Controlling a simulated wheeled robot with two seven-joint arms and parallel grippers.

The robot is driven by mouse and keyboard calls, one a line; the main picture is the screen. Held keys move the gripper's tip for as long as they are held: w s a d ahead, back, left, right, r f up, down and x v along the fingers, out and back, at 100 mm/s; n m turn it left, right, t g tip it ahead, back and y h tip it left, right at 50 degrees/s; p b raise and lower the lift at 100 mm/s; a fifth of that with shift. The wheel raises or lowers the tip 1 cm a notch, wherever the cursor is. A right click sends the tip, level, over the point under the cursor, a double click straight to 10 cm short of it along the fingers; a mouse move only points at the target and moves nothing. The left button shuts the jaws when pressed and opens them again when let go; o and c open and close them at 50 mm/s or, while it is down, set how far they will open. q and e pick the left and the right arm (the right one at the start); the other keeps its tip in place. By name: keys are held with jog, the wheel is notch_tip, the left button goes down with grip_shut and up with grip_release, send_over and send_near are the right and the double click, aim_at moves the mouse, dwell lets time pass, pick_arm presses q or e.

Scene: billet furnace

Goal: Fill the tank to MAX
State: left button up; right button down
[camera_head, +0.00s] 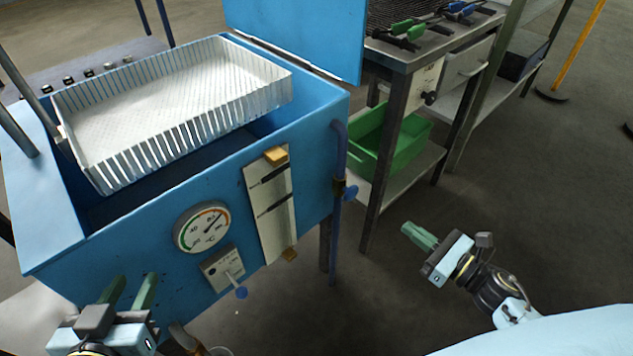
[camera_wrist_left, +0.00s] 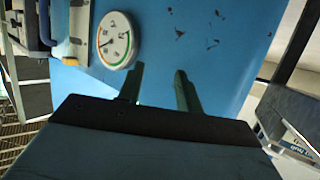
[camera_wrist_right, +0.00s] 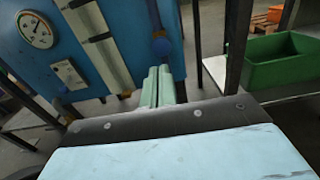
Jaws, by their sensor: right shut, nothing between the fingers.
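The blue tank (camera_head: 170,260) stands at the left in the head view. A pale sight gauge (camera_head: 270,205) with two dark marks and yellow end fittings is on its front; I cannot read a liquid level. A blue pipe (camera_head: 338,240) with a blue valve (camera_head: 350,193) runs down its right corner. My left gripper (camera_head: 130,291) is open and empty in front of the tank's lower left; its fingers also show apart in the left wrist view (camera_wrist_left: 158,90). My right gripper (camera_head: 420,237) is shut and empty, right of the pipe and apart from it.
A white slatted basket (camera_head: 180,100) sits over the tank opening. A dial (camera_head: 202,227) and a switch panel with a blue-tipped lever (camera_head: 230,275) are on the front. A metal bench with a green bin (camera_head: 400,145) stands behind right.

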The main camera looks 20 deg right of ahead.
aim_at(355, 189)
pick_arm(q)
jog(key=shift+s+r, duration=0.15)
jog(key=shift+r, duration=0.05)
pick_arm(e)
jog(key=shift+s+r, duration=0.1)
jog(key=shift+r, duration=0.05)
